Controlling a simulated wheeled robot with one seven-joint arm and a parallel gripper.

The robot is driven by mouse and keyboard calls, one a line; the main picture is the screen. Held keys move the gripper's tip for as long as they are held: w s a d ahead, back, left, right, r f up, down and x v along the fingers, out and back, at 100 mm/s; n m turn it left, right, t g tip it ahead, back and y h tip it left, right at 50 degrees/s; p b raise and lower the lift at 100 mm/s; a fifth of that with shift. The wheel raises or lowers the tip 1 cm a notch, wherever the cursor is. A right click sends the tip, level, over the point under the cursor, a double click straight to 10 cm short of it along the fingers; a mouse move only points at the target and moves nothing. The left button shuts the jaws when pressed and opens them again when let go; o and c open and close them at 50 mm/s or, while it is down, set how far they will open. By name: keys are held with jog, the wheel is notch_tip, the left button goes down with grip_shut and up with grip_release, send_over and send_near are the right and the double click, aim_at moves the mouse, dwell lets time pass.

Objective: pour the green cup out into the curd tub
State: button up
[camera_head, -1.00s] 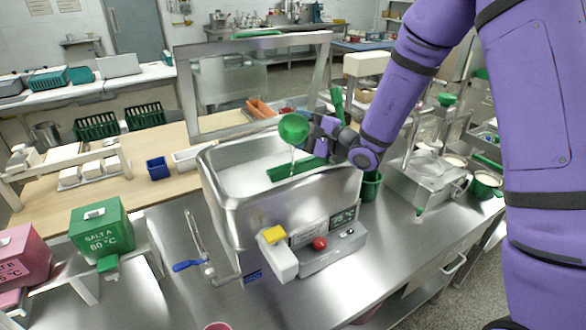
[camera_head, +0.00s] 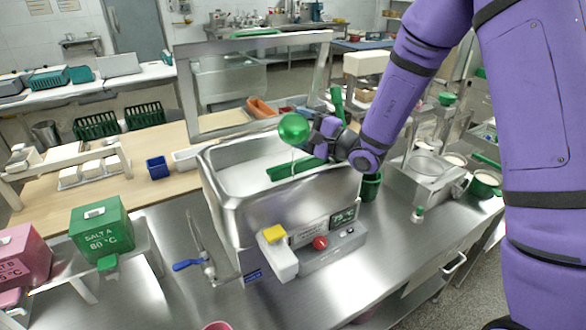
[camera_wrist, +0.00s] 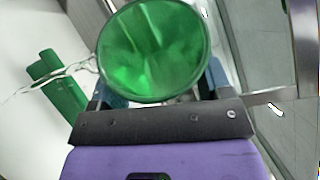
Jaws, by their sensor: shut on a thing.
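My gripper (camera_head: 322,137) is shut on the green cup (camera_head: 294,128) and holds it above the steel curd tub (camera_head: 225,185). The cup is tipped well over. A thin pale stream hangs below it toward the tub in the head view. In the wrist view the green cup (camera_wrist: 154,52) shows as a round green face between the jaws, with a clear thin stream leaving its left side. A green bar (camera_head: 296,168) lies within the tub. The tub's floor is partly hidden by its front wall.
A raised metal frame (camera_head: 186,95) stands behind the tub. The tub's front carries a control box with a red button (camera_head: 320,242). A green Salt A box (camera_head: 102,230) is at the left. Steel equipment (camera_head: 425,180) stands to the right.

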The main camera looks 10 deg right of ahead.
jog(key=shift+r+n, duration=0.2)
jog(key=shift+n, duration=0.3)
jog(key=shift+s+r+n+y+p, duration=0.1)
jog(key=shift+r+n+y+p, duration=0.15)
jog(key=shift+n+y, duration=0.3)
dwell(0.4)
jog(key=shift+s+n, duration=0.1)
jog(key=shift+n, duration=0.35)
jog(key=shift+s+r+n+y, duration=0.15)
jog(key=shift+n+y, duration=0.3)
jog(key=shift+n, duration=0.05)
